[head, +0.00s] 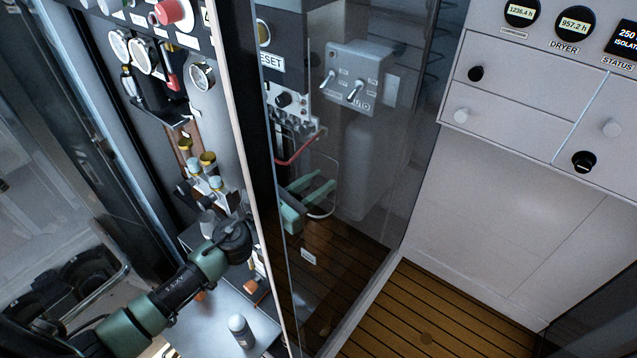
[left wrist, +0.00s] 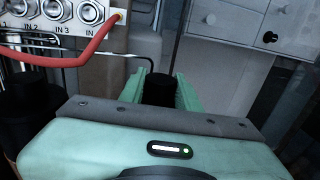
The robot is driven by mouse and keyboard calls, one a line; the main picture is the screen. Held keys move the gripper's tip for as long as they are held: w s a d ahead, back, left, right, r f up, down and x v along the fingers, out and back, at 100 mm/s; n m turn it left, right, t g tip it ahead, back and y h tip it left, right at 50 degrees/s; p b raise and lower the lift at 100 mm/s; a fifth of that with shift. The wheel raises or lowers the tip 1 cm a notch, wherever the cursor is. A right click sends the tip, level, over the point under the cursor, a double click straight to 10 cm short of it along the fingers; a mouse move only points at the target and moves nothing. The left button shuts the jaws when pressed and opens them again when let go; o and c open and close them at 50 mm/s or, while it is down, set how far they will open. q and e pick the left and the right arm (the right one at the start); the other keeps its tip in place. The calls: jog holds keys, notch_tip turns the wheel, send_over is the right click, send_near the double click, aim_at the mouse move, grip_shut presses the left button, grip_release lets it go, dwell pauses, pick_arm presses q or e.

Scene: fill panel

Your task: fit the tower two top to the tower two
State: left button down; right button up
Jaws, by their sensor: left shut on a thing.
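My left gripper (head: 320,187) has pale green fingers and shows through the clear panel in the head view. In the left wrist view its fingers (left wrist: 160,88) are shut on a dark, round-ended piece (left wrist: 158,92), which I take to be the tower two top. The fingers hide its sides and lower part. A grey upright cylinder (head: 362,165) stands behind the fingers in the head view, apart from them as far as I can see. It may be tower two, but no label on it is readable. My right gripper is not in view.
A clear panel (head: 400,150) with a dark upright frame (head: 268,150) stands beside my arm. A red hose (left wrist: 75,52) runs from a row of ports (left wrist: 90,12). A grey bottle (head: 240,330) stands on a pale shelf (head: 205,325). Slatted floor (head: 430,310) is clear at right.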

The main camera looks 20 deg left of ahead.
pick_arm(q)
jog(key=shift+f+b, duration=0.6)
jog(key=c, duration=0.9)
grip_release()
jog(key=shift+f, duration=0.1)
jog(key=b+v, duration=0.2)
jog(key=v, duration=0.6)
jog(key=shift+w+r, duration=0.1)
jog(key=shift+r, duration=0.2)
